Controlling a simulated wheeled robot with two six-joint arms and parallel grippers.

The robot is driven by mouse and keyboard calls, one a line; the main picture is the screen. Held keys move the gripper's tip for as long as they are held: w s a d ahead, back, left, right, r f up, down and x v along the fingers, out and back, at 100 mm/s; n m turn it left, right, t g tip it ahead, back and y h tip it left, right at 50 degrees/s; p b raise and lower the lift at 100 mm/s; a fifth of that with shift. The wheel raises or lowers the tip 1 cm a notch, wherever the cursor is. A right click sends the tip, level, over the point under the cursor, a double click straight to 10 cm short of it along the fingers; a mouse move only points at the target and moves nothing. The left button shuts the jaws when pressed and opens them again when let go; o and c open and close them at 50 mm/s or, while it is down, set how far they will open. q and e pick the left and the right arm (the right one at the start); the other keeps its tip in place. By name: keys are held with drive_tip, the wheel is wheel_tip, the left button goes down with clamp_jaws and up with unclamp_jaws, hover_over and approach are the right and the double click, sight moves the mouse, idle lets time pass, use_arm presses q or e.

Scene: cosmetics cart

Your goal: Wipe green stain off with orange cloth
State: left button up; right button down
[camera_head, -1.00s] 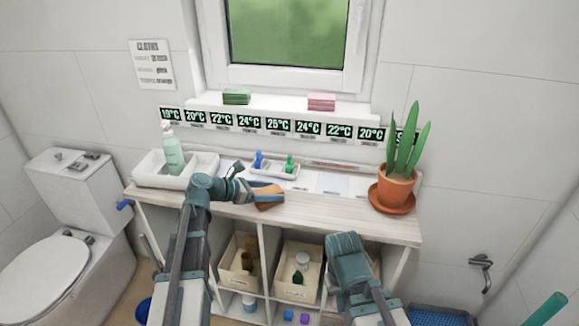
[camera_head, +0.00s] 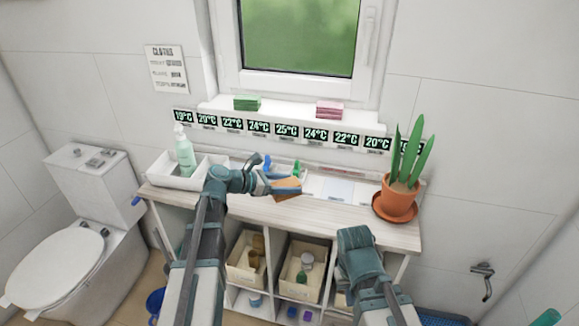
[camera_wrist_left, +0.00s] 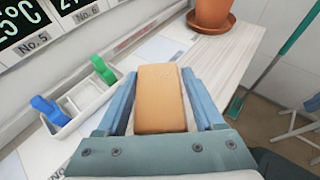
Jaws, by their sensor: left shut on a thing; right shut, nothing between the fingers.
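The orange cloth (camera_head: 287,187) is a thick folded block held in my left gripper (camera_head: 268,186), above the middle of the wooden counter. In the left wrist view the cloth (camera_wrist_left: 160,98) sits between the two blue fingers of my left gripper (camera_wrist_left: 160,100), which are shut on it. Whether the cloth touches the counter, I cannot tell. I see no green stain on the visible counter; the arm and cloth hide part of it. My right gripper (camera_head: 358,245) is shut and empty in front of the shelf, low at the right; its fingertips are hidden.
The counter (camera_head: 340,218) carries a white tray with a soap bottle (camera_head: 185,155) at left and a potted plant (camera_head: 396,200) at right. A small tray with blue and green items (camera_wrist_left: 78,108) lies behind the cloth. Folded green cloths (camera_head: 247,103) and pink cloths (camera_head: 330,109) lie on the sill.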

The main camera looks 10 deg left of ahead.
use_arm(q)
drive_tip(key=shift+r+p, duration=0.7)
drive_tip(key=shift+r, duration=0.3)
drive_tip(key=shift+r, duration=0.15)
